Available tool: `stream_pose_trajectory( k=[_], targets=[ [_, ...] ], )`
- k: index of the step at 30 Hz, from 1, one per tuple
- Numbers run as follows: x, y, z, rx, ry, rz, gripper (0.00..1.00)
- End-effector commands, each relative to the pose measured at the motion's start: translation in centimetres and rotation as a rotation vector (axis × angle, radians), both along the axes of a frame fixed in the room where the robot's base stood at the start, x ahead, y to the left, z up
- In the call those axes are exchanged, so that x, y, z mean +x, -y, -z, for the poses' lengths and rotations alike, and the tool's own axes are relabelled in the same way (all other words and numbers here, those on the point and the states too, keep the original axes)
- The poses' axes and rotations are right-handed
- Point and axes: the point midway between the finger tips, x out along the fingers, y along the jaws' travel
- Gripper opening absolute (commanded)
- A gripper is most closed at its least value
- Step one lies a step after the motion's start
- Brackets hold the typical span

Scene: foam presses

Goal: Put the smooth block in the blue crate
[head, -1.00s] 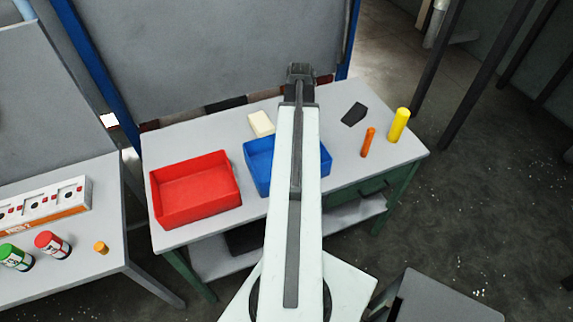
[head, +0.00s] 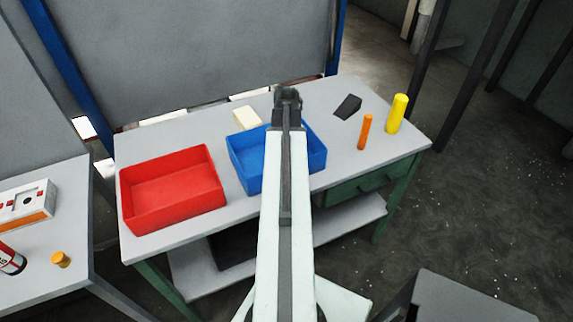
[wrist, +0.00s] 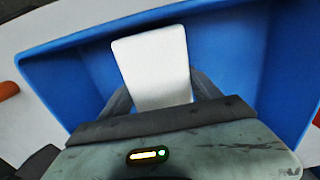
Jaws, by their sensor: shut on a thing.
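The blue crate (head: 247,170) stands on the grey table, partly covered by my arm. My gripper (head: 288,97) shows over the crate's back part in the head view. In the wrist view my gripper (wrist: 163,92) is shut on a plain white block (wrist: 152,65), with a dark finger on each side. It looks like the smooth block. The crate's blue walls and floor (wrist: 235,50) lie behind and around the block there. I cannot tell whether the block touches the crate. In the head view the held block is hidden.
A red crate (head: 172,190) stands left of the blue one. A cream block (head: 247,117) lies behind the blue crate. A dark wedge (head: 347,106), an orange cylinder (head: 364,132) and a yellow cylinder (head: 397,113) stand to the right. A backboard (head: 190,60) rises behind the table.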

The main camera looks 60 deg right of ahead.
Motion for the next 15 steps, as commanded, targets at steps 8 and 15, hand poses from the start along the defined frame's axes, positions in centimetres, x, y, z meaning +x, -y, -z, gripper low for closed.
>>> stream_pose_trajectory(
  k=[8, 15],
  targets=[
    [-0.04, 0.02, 0.58, 0.0, 0.0, 0.001, 0.33],
    [-0.07, 0.04, 0.87, 0.0, 0.0, 0.001, 0.94]
  ],
)
